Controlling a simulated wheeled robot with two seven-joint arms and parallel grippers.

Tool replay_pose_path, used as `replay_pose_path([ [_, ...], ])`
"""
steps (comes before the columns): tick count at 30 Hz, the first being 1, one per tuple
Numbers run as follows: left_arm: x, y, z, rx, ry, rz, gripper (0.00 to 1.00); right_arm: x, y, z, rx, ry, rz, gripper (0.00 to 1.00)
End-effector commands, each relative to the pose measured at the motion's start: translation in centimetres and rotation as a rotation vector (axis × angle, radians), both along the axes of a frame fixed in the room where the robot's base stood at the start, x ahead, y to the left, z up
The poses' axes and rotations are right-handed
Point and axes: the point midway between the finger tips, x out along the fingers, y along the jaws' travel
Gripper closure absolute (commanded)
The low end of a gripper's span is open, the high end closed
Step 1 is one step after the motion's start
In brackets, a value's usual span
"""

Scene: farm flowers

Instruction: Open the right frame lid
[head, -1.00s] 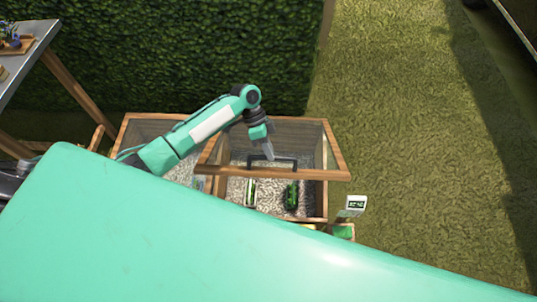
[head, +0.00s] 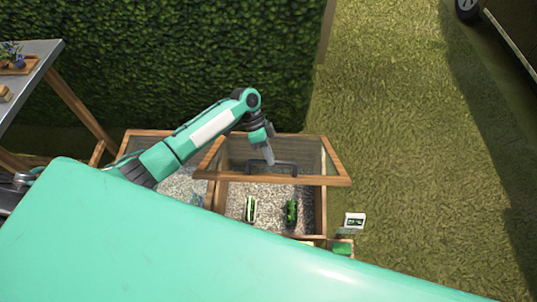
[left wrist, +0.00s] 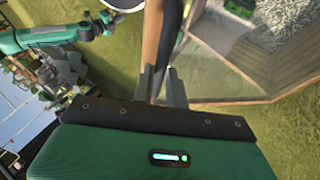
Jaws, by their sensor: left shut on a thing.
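The right frame lid (head: 300,181) is a wooden-edged clear panel on the right box of a planter frame. It is tilted up, its front edge raised above the box, so the box is partly open. A dark handle (head: 284,163) sits near that front edge. My left gripper (head: 270,160) reaches down to the handle and is shut on it. In the left wrist view, the fingers (left wrist: 162,88) close around the dark handle bar beside the lid's wooden edge (left wrist: 152,40).
Inside the right box, a white-and-green item (head: 251,209) and a green item (head: 291,212) lie on gravel. The left box (head: 150,133) stands alongside. A hedge (head: 180,60) is behind, a small sign (head: 354,221) is at right, and open grass (head: 430,160) lies beyond.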

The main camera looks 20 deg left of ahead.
Motion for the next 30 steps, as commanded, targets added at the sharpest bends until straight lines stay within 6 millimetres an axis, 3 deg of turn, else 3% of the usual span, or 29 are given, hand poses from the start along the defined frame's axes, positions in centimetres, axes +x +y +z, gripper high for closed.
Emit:
replay_pose_path([
  [3, 0.53, 0.48, -0.52, 0.012, -0.015, 0.016, 1.0, -0.01, -0.01, -0.2, 0.0, 0.0, 0.0, 1.0],
  [4, 0.51, 0.49, -0.52, 0.013, -0.014, 0.016, 0.8, -0.04, 0.0, -0.21, 0.0, 0.001, 0.0, 1.0],
  [6, 0.48, 0.46, -0.52, 0.012, -0.014, 0.015, 0.66, -0.28, -0.03, -0.23, -0.001, 0.004, 0.001, 1.0],
  [7, 0.45, 0.44, -0.5, 0.012, -0.013, 0.014, 0.64, -0.33, -0.04, -0.24, -0.001, 0.005, 0.001, 1.0],
  [30, 0.22, 0.15, -0.25, 0.007, -0.009, 0.008, 0.64, 0.14, -0.03, 0.01, -0.001, -0.001, 0.0, 1.0],
])
